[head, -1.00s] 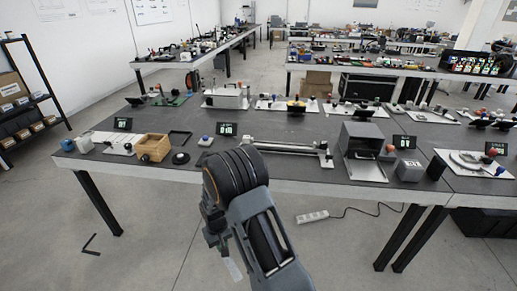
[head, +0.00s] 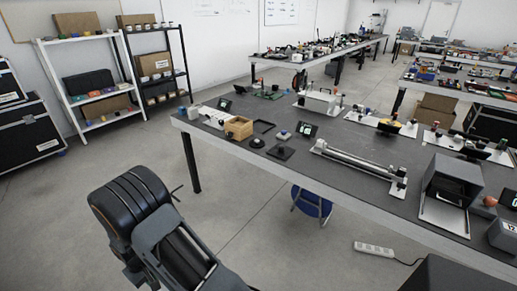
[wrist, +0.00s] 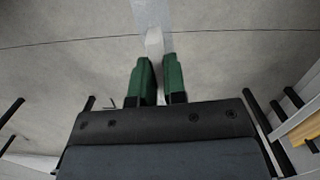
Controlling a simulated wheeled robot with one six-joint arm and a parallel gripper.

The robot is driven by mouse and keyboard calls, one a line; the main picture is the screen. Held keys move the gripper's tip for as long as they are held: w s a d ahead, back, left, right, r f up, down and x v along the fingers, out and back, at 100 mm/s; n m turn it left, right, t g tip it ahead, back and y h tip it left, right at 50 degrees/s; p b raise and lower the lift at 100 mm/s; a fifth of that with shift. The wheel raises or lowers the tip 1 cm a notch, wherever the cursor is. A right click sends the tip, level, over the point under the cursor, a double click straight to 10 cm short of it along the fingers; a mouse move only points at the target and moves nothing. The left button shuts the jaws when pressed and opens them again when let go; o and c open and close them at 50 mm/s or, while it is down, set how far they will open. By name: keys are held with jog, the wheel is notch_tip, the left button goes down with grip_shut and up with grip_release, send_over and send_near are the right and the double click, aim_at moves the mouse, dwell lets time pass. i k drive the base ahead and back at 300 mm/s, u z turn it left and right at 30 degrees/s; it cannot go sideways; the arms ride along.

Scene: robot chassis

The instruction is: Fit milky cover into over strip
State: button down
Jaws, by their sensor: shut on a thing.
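My gripper (wrist: 161,84) shows in the wrist view as two green fingers closed on a pale, translucent piece (wrist: 153,42), which looks like the milky cover. The piece reaches past the fingertips, up to the top edge of that view, with bare floor behind it. In the head view my arm stands at the lower left and hides the fingers and the cover. A long silver rail on a white base (head: 358,165) lies on the dark table, right of the arm; I cannot tell whether the strip is in it.
The dark table (head: 330,150) also bears a wooden box (head: 238,127), a grey open-fronted box (head: 452,190) and small displays. A blue stool (head: 312,203) stands under it. A power strip (head: 373,248) lies on the floor. Shelves (head: 88,95) stand at the back left.

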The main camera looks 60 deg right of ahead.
aim_at(396, 179)
jog(key=u, duration=0.2)
jog(key=k, duration=1.25)
jog(key=z, duration=0.7)
